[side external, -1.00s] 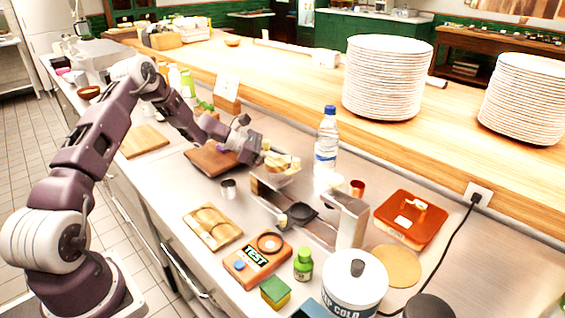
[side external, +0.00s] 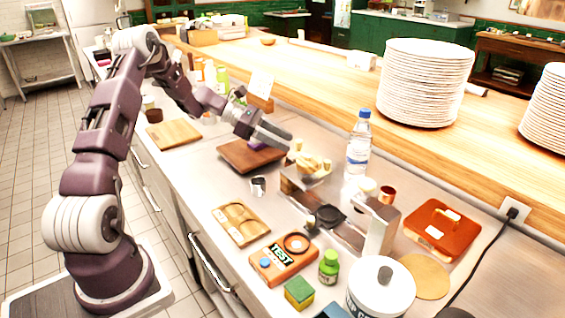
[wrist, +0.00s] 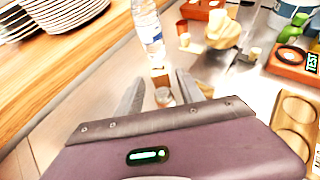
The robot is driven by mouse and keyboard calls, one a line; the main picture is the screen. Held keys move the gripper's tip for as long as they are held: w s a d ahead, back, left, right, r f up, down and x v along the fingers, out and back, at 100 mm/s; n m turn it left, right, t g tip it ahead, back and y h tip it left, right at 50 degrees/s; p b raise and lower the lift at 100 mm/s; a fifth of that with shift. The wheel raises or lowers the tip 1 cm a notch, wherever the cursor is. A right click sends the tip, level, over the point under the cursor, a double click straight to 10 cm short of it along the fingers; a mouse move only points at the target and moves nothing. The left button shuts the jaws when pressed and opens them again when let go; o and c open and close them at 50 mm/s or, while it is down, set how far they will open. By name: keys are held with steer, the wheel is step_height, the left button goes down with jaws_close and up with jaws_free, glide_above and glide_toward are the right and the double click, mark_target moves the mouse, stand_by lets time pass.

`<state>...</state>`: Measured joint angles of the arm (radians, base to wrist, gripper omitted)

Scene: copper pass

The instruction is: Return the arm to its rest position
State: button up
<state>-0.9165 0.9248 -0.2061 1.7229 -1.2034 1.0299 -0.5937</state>
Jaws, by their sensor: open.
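My gripper (side external: 284,138) is raised beside the bowl of pale yellow food (side external: 312,165), over the far edge of the dark brown board (side external: 245,157). In the wrist view my gripper (wrist: 158,84) has its two fingers spread, with no object clearly held. Small items show in the gap and seem to lie beyond the fingers. The pale food (wrist: 222,30) appears past the right finger. My arm reaches out from its base at the left of the side view, bent at the elbow.
A water bottle (side external: 358,145) stands upright behind the bowl. Stacked white plates (side external: 424,85) stand on the wooden shelf. A metal stand (side external: 378,225), a red scale (side external: 440,230), a TEST device (side external: 284,258) and a wooden tray (side external: 240,223) occupy the counter.

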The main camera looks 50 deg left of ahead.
steer(key=s+d+r+m+g+h, duration=0.1)
steer(key=d+r+m+g, duration=0.15)
steer(key=d+r, duration=0.6)
steer(key=d+r+m+g+h, duration=0.1)
steer(key=d+r+m, duration=0.4)
steer(key=d, duration=0.6)
steer(key=s+d+r+m+g+y, duration=0.1)
steer(key=s+d+m+y, duration=0.15)
steer(key=s, duration=0.35)
steer(key=s+d+r+m+g+y, duration=0.1)
steer(key=s+d+m+g+y, duration=0.1)
steer(key=s+d+m, duration=0.35)
steer(key=s+a+m+t+y, duration=0.1)
steer(key=s+a+m+y, duration=0.1)
steer(key=s, duration=0.5)
steer(key=s+a+f+m+t+y, duration=0.1)
steer(key=s+a+m+y, duration=0.1)
steer(key=s+m, duration=0.3)
steer(key=s+a+m+t+y, duration=0.1)
steer(key=s+m, duration=0.3)
steer(key=s, duration=0.5)
steer(key=shift+a+f+y, duration=0.25)
steer(key=shift+a+y, duration=0.35)
steer(key=shift+y, duration=0.15)
